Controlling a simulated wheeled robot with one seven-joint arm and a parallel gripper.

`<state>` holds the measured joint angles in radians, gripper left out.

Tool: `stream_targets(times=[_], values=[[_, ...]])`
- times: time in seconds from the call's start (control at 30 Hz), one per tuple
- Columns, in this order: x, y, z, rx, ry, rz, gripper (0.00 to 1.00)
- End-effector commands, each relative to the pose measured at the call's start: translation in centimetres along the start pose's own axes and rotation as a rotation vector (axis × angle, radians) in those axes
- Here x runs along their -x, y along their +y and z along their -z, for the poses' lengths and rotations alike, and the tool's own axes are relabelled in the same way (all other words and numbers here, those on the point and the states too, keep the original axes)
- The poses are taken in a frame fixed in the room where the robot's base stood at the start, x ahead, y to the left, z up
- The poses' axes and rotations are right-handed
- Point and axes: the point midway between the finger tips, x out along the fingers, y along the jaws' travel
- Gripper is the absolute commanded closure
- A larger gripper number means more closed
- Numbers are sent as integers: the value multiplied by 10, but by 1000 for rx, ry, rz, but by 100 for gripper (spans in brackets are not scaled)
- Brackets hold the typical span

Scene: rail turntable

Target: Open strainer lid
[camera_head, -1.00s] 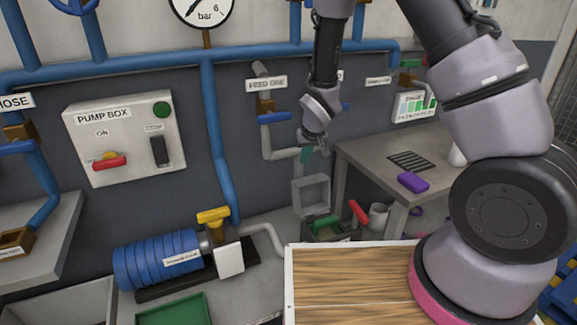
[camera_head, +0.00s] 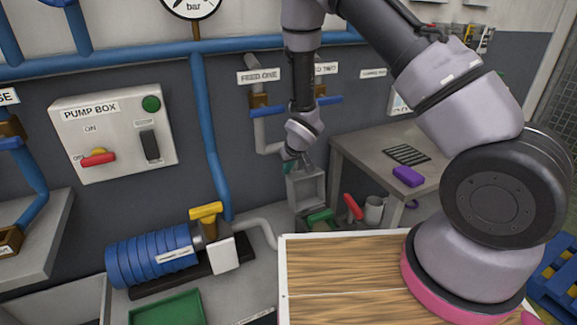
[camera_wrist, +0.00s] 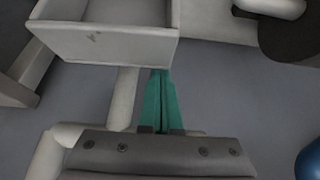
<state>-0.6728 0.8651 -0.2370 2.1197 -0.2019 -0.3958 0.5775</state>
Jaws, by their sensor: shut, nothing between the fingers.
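A grey square box-like frame (camera_head: 307,188) stands below the feed pipes, between the pump and the table. I take it to be part of the strainer, but its lid cannot be told apart clearly. In the wrist view a pale grey box-shaped part (camera_wrist: 105,42) with a raised rim fills the upper left. My gripper (camera_head: 300,168) is at the top of the frame in the head view. In the wrist view its teal fingers (camera_wrist: 162,75) are shut together and empty, close beside the box's lower right corner. Contact cannot be told.
A green handle (camera_head: 320,217) and a red handle (camera_head: 353,207) are just below and right of the frame. The blue pump (camera_head: 155,260) stands left, and a grey table (camera_head: 375,158) with a purple block (camera_head: 408,176) stands right. Pipes run close behind.

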Motion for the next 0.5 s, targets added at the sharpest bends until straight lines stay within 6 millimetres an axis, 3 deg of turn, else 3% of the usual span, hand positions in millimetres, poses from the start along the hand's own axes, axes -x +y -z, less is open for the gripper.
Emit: stream_targets(times=[0.3,0.5], values=[[2,0,-1,-1,0,0,100],[28,0,-22,-3,-2,1,100]])
